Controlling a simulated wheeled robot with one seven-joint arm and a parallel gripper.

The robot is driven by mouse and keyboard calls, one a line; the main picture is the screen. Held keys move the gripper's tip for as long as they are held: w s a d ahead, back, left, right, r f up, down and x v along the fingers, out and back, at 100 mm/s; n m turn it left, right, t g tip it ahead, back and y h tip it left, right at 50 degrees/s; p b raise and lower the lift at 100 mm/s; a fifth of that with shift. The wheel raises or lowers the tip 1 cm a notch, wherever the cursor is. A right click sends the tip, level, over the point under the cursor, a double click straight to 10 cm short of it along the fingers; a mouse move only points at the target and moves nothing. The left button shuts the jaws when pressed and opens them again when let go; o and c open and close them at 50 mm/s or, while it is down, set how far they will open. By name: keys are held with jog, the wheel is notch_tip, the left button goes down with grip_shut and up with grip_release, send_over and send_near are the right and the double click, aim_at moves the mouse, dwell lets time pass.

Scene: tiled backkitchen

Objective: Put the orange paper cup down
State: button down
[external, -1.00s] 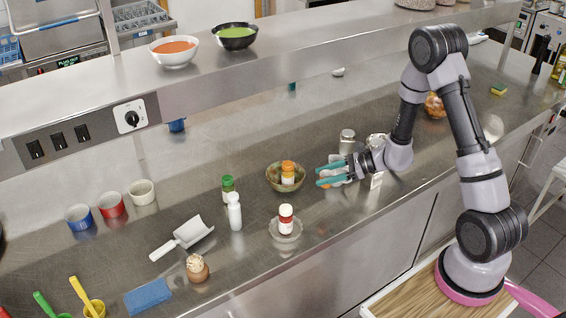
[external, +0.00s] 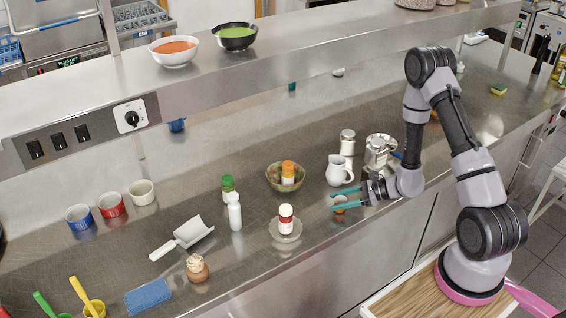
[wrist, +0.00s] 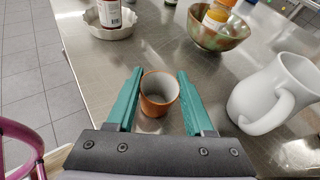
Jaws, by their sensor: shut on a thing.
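The orange paper cup (wrist: 158,108) is upright between my teal fingers, its open top and pale inside facing the wrist camera. My gripper (wrist: 160,72) is shut on it. In the external view, my gripper (external: 334,201) is low over the front part of the steel counter, and the cup (external: 340,209) shows partly behind a finger. I cannot tell for sure whether the cup's bottom touches the counter.
A white jug (external: 339,171) stands close behind my gripper. A bowl with an orange-capped bottle (external: 288,168) and a dish with a red-and-white bottle (external: 286,216) are to the left. The counter's front edge is near; bare steel lies around the cup.

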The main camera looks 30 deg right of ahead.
jog(key=shift+f, duration=0.15)
jog(key=shift+c, duration=1.4)
grip_release()
jog(key=v, duration=1.2)
jog(key=s+a+r+n+g+h, duration=0.1)
jog(key=s+a+r+n+g, duration=0.2)
jog(key=a+r+n, duration=0.45)
jog(key=s+a+r+n+g, duration=0.2)
jog(key=s+r+n+g, duration=0.15)
jog(key=r, duration=0.65)
jog(key=s+d+r+n+t+h, duration=0.1)
jog(key=s+r+n+t+h, duration=0.1)
jog(key=r, duration=0.6)
jog(key=s+d+r+n+t+h, duration=0.1)
jog(key=s+r+n+t+h, duration=0.2)
jog(key=s+r+n+h, duration=0.2)
notch_tip(320, 180, up, 3)
jog(key=shift+s+r+n+h, duration=0.1)
jog(key=shift+s+n+h, duration=0.35)
jog(key=shift+n, duration=0.65)
